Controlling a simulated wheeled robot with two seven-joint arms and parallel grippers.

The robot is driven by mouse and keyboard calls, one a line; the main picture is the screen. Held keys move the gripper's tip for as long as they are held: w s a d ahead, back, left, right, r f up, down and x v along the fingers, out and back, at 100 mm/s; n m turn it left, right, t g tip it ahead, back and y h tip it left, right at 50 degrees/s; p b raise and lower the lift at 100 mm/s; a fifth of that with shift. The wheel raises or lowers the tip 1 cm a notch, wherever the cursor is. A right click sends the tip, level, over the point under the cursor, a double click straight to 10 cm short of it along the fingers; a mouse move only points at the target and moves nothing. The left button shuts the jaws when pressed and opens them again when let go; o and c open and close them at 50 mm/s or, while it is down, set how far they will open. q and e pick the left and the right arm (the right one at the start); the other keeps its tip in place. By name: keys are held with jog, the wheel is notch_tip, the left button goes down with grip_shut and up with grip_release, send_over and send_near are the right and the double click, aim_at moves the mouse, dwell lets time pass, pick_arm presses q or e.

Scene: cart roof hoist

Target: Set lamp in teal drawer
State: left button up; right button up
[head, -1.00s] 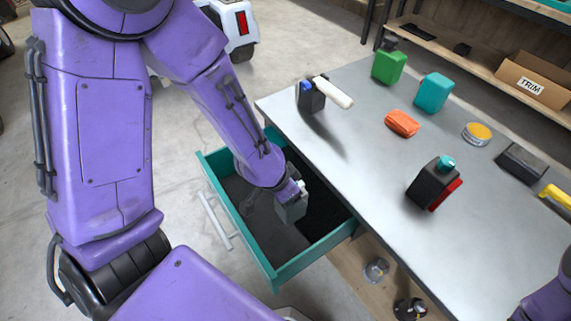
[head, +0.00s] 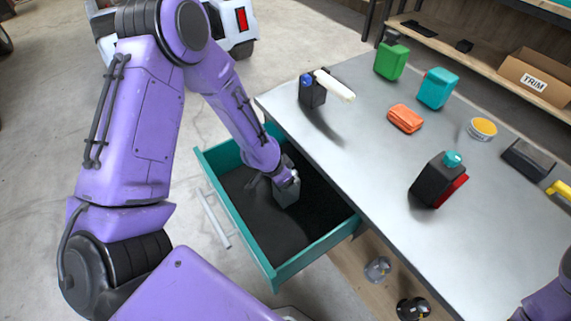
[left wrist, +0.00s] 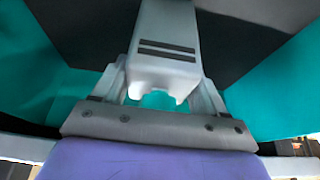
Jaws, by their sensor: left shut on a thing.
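The teal drawer (head: 292,264) is pulled out from under the grey table, with a dark lining. My left gripper (head: 287,184) reaches down inside it and is shut on a light grey, boxy thing, which I take to be the lamp (head: 287,196). In the left wrist view the lamp (left wrist: 165,55) is a pale block with dark stripes, between the fingers of the left gripper (left wrist: 160,90). Whether its lower end touches the drawer floor I cannot tell. My right gripper is out of view.
The table (head: 350,150) carries a black item with a white bar (head: 312,90), a green canister (head: 391,62), a teal canister (head: 436,88), an orange case (head: 405,118), a yellow-topped tin (head: 482,129) and a black bottle (head: 438,180). The drawer's front handle (head: 214,218) faces left.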

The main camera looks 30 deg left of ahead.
pick_arm(q)
jog(key=shift+f, duration=0.1)
jog(key=o, duration=1.6)
jog(key=shift+r, duration=0.2)
jog(key=shift+p+v, duration=1.05)
jog(key=shift+v, duration=4.9)
